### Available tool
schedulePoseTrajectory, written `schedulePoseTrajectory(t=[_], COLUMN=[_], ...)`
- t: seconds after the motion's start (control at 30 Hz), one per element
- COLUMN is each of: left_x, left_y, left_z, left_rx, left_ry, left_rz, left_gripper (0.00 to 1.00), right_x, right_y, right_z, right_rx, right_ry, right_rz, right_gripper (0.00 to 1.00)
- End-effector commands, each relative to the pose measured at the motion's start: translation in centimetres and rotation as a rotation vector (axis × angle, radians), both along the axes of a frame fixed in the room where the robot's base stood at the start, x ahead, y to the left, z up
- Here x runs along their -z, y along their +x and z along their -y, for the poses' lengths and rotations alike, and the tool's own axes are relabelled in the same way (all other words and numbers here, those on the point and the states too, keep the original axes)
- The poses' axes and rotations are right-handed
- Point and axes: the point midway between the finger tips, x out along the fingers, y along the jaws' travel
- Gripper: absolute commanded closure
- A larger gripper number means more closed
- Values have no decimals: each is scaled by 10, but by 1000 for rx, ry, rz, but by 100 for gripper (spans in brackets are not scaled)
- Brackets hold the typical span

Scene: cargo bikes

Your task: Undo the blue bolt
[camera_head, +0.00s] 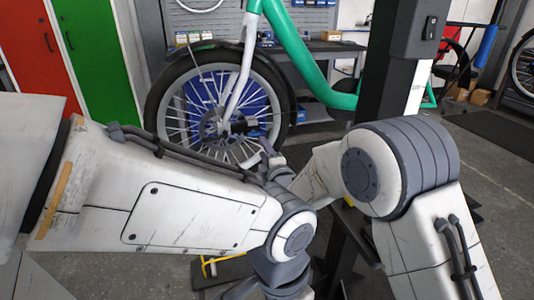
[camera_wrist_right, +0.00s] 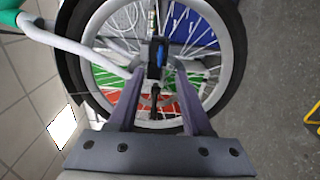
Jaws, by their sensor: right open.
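The blue bolt (camera_wrist_right: 161,54) shows as a small bright blue part on the dark hub of a bike wheel, in the right wrist view. My right gripper (camera_wrist_right: 155,70) is open and empty. Its two fingers point at the hub, and the bolt appears between and slightly beyond their tips; I cannot tell the remaining depth. The bolt's blue cannot be made out there. My left arm reaches in from the left; its gripper is not in view.
The wheel belongs to a green-framed bike (camera_head: 310,60) with a white fork (camera_head: 242,75). A black post (camera_head: 395,60) stands right of it. Red and green lockers (camera_head: 95,55) stand at left. A workbench (camera_head: 330,46) is behind. My two arms are close together in front.

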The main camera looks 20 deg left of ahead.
Motion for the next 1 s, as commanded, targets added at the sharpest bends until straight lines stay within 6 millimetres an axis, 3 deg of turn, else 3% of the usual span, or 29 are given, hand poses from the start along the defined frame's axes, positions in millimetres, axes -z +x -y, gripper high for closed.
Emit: schedulePoseTrajectory(t=[0.2, 0.57, 1.0], left_x=[-1, -2, -71], left_y=[0, 0, 0], left_z=[0, 0, 0], left_rx=[0, 0, 0], left_ry=[0, 0, 0], left_rz=[0, 0, 0], left_gripper=[50, 50, 50], right_x=[0, -1, -69], right_y=[-16, -18, -18], right_z=[11, 12, 12], right_rx=[0, 0, 0], right_ry=[1, 1, 0], right_rz=[1, 1, 0], right_gripper=[51, 51, 51])
